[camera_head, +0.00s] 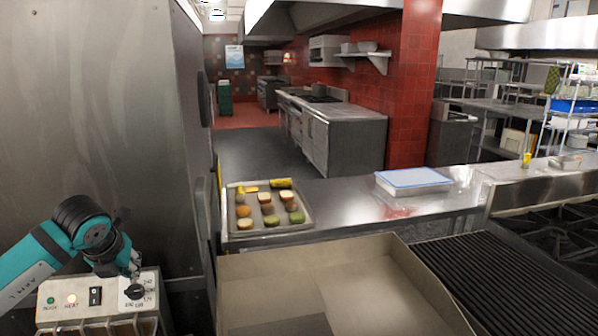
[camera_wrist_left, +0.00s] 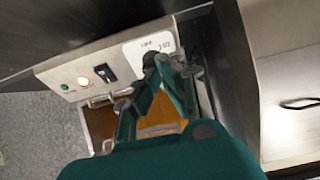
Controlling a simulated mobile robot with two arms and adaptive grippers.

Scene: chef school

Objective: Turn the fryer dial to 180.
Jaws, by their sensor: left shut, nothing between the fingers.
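The fryer's control panel (camera_head: 68,286) is at the lower left of the head view. It carries a green light, a lit amber light marked HEAT, a black switch and a black dial (camera_head: 135,292) on a white numbered plate. The dial's setting is too small to read. My left gripper (camera_head: 133,272) is shut and empty, with its tips just above the dial. In the left wrist view, the gripper (camera_wrist_left: 163,62) is at the dial (camera_wrist_left: 150,58), partly hiding it and its numbers. I cannot tell if the tips touch it. My right gripper is not in view.
A steel wall (camera_head: 100,100) rises behind the fryer. A tray of food pieces (camera_head: 235,215) and a blue-lidded container (camera_head: 413,178) stand on the steel counter. An empty shallow basin (camera_head: 330,262) and a grill (camera_head: 500,285) lie to the right. Orange-brown oil (camera_wrist_left: 160,115) shows below the panel.

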